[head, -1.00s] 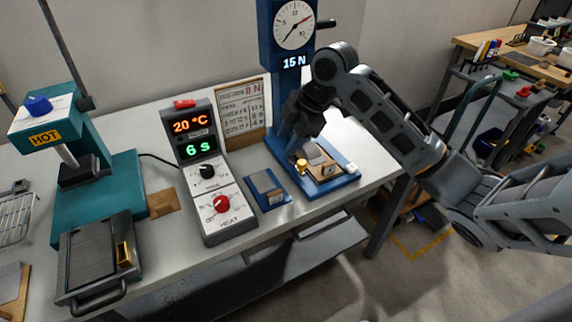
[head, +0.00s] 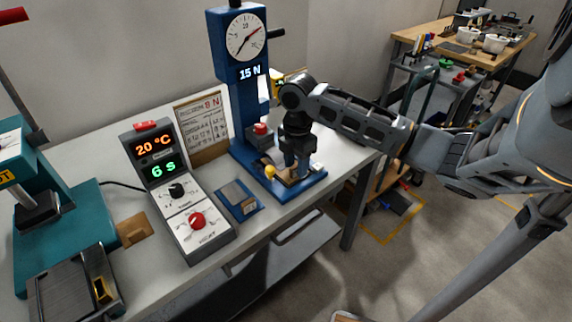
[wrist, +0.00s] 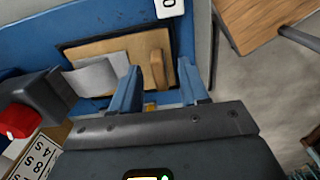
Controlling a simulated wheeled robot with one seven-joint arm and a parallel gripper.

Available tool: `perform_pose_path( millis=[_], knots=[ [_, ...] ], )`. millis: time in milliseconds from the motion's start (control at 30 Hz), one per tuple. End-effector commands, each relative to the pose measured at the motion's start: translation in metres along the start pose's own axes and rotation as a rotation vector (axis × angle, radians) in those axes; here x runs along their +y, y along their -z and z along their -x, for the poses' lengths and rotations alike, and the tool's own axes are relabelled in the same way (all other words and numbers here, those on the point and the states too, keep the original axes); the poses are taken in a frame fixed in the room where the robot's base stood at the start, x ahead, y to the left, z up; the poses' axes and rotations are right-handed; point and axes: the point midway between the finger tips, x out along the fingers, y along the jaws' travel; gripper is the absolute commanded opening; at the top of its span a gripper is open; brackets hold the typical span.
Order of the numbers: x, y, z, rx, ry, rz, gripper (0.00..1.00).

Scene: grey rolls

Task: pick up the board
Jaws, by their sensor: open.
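The board is a small light-wood piece (wrist: 100,48) lying on the blue base of the force stand. In the wrist view it has an upright wooden tab (wrist: 157,70) near its right end and a grey strip (wrist: 95,77) on its left part. In the head view my gripper (head: 297,172) points down over the board and hides much of it. In the wrist view my gripper (wrist: 161,78) is open, one blue-grey finger on each side of the tab. I cannot tell whether either finger touches it.
The blue stand (head: 244,110) with its dial rises close behind my gripper. A blue pad with a grey plate (head: 238,197) and the heat control box (head: 178,195) stand further left. The table's front edge is close.

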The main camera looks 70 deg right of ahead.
Motion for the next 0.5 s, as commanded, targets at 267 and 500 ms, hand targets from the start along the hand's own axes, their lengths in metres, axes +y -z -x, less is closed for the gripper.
perform_pose_path(
  millis=[267,500],
  knots=[
    [0.0001,0.0004,-0.0111,-0.001,-0.001,0.001,0.45],
    [0.0002,0.0005,-0.0108,0.0,-0.001,0.001,0.29]
  ],
)
